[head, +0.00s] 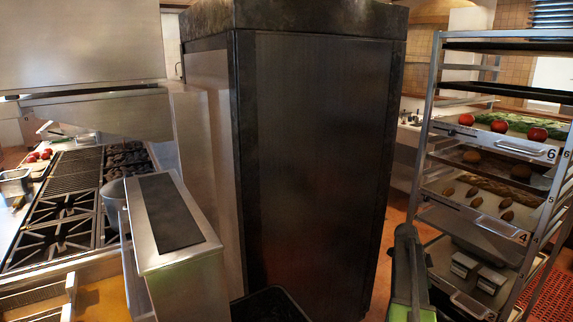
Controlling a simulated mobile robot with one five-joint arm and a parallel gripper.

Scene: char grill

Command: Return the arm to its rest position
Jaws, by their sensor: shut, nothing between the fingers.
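I cannot make out my gripper in the head view, so its place and its jaws are not shown. No arm link shows clearly either. A dark upright shape with green near its foot (405,265) stands at the lower right, in front of the rack; I cannot tell what it is.
A tall dark metal cabinet (315,150) fills the middle. A steel unit with a dark top panel (168,210) and a grill range (60,210) stand left. A tray rack (430,110) with tomatoes and bread stands right. A black bin (270,305) is at the bottom.

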